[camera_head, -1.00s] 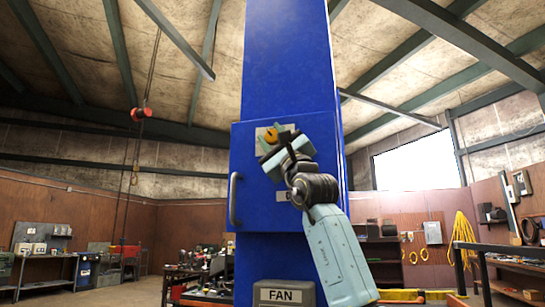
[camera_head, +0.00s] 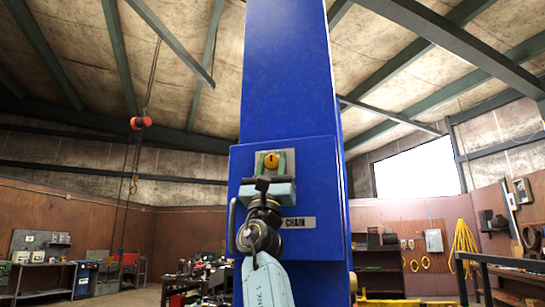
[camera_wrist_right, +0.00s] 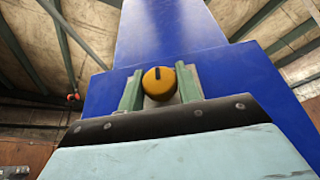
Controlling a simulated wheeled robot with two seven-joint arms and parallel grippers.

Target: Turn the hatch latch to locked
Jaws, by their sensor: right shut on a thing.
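The hatch latch is a round yellow-orange knob (camera_head: 271,161) with a dark mark, on a pale plate on the blue hatch (camera_head: 320,190). In the right wrist view the knob (camera_wrist_right: 159,80) faces me and its dark mark stands close to upright. My right gripper (camera_head: 271,164) reaches up from below. Its two green fingers stand on the left and right of the knob, shut on it; they also show in the wrist view (camera_wrist_right: 159,88). The gripper body hides the hatch below the plate. My left gripper is not in view.
A grey handle (camera_head: 232,218) is on the hatch's left edge, close to my right wrist. A label reading CHAIN (camera_head: 298,222) is right of the wrist. The hatch is on a tall blue column (camera_head: 288,70). Shelves and benches stand far behind.

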